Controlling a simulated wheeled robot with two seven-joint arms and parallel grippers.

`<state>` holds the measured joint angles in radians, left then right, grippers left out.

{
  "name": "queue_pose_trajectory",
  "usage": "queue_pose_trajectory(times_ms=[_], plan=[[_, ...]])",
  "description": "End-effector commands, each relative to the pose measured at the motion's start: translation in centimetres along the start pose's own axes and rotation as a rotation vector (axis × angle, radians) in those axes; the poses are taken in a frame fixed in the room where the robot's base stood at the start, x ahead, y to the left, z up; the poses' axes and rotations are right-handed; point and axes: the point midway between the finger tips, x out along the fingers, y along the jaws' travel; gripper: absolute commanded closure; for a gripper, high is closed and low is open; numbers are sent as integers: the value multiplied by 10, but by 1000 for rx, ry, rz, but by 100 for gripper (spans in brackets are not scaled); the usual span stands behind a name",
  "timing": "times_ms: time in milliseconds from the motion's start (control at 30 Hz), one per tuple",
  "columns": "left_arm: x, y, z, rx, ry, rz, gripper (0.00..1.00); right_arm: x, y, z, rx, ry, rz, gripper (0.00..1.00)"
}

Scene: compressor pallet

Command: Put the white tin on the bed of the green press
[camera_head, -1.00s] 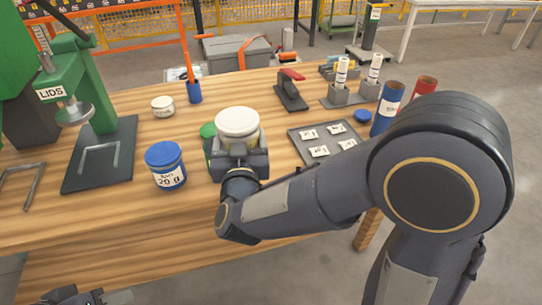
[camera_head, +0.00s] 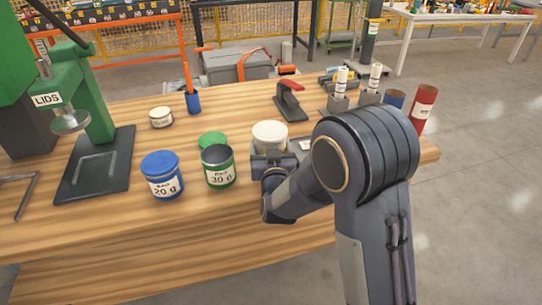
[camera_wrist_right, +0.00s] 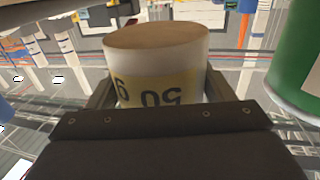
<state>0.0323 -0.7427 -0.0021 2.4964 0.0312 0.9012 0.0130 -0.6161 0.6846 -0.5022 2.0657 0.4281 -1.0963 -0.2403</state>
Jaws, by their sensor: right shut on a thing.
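The white tin (camera_head: 269,132) has a pale lid and a yellow label, with "50" upside down in the right wrist view (camera_wrist_right: 157,82). My right gripper (camera_head: 272,163) is shut on its sides and holds it at the bench, right of the green tin. I cannot tell whether its base touches the bench. The green press (camera_head: 90,95), marked LIDS, stands at the left. Its dark bed (camera_head: 112,175) carries a metal U-shaped bracket and no tin. My left gripper is out of view.
A blue tin (camera_head: 162,177) marked 20 g and a green tin (camera_head: 218,168) marked 30 g stand between press and gripper. A green lid (camera_head: 212,139) is behind the green tin. A small white pot (camera_head: 161,117) and blue cup (camera_head: 193,102) stand farther back. A red-handled tool (camera_head: 290,100) is behind.

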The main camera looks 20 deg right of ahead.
Motion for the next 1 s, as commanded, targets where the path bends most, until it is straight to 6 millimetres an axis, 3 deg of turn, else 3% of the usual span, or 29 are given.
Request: queue_pose_trajectory(times_ms=[200, 667, 700, 833, 1000], plan=[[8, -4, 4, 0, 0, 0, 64, 2, 2, 31, -2, -1, 1, 96], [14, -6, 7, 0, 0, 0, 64, 2, 2, 36, 0, 1, 1, 96], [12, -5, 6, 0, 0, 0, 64, 2, 2, 34, -1, 0, 1, 20], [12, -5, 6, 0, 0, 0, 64, 2, 2, 34, -1, -1, 1, 3], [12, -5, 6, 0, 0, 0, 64, 2, 2, 34, -1, -1, 1, 3]])
